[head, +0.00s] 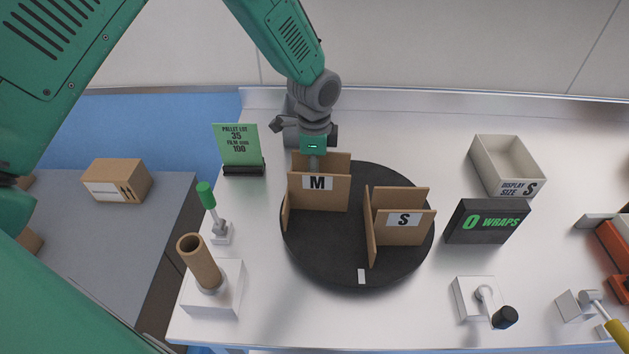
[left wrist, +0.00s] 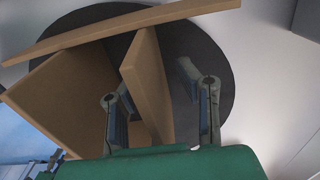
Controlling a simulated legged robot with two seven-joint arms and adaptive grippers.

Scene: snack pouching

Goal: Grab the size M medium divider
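The size M divider (head: 319,194) is a brown cardboard piece with a white M label. It stands upright on the far left part of the black turntable (head: 335,262). My left gripper (head: 313,160) comes down from above behind the M panel, and its fingertips are hidden there in the head view. In the left wrist view its fingers (left wrist: 157,78) are apart on either side of a cardboard panel (left wrist: 149,88). A gap shows between the panel and the right-hand finger. My right gripper is not in view.
The S divider (head: 403,228) stands on the turntable's right side. A display box (head: 507,168) and a black wraps box (head: 487,221) are to the right. A green sign (head: 238,146), a green-knobbed lever (head: 206,197) and a cardboard tube (head: 199,262) are to the left.

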